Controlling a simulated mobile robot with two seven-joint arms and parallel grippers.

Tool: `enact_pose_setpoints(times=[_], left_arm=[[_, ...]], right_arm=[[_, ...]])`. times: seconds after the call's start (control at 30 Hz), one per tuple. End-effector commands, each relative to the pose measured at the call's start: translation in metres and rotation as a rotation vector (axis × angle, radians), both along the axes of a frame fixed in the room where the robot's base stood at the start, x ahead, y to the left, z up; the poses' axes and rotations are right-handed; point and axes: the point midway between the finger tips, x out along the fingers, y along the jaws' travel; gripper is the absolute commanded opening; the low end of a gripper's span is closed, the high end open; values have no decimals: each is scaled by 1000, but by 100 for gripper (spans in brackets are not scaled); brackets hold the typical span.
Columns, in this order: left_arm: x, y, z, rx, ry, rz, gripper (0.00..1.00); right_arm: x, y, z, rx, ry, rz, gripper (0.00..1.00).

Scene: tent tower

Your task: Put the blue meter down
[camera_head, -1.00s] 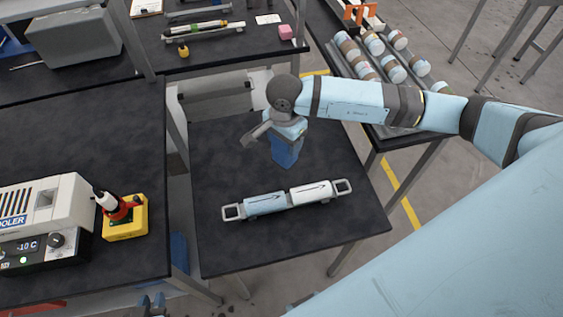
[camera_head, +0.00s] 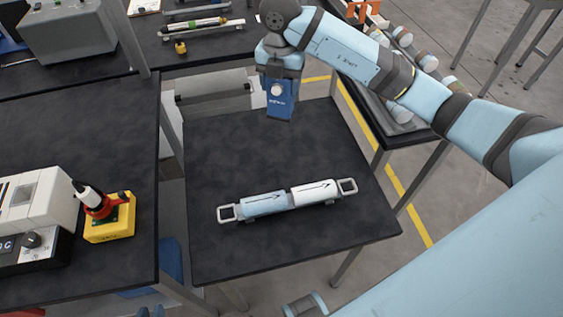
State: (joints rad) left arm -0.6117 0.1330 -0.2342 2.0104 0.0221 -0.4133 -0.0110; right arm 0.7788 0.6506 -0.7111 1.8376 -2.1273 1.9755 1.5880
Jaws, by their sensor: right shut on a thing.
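The blue meter (camera_head: 280,106) has a pale round dial and hangs roughly upright from my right gripper (camera_head: 281,62). The gripper is shut on its top. In the picture the meter overlaps the back edge of the middle dark table (camera_head: 290,240). It appears to be held above the tabletop, though the exact height is hard to judge. What seem to be the tips of my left gripper (camera_head: 151,311) show at the bottom edge. The rest of it is cut off, so its opening cannot be judged.
A blue-and-white cylinder device with end handles (camera_head: 290,200) lies across the middle table. Bare tabletop surrounds it. A tray of jars (camera_head: 402,112) is at right.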

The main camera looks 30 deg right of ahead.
Motion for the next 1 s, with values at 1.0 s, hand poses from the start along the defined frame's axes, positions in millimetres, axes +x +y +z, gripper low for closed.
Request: enact_pose_setpoints(times=[1.0], left_arm=[[2, -1, -9, -9, 2, 4, 27]], right_arm=[[3, -3, -149, 6, 3, -250, 30]])
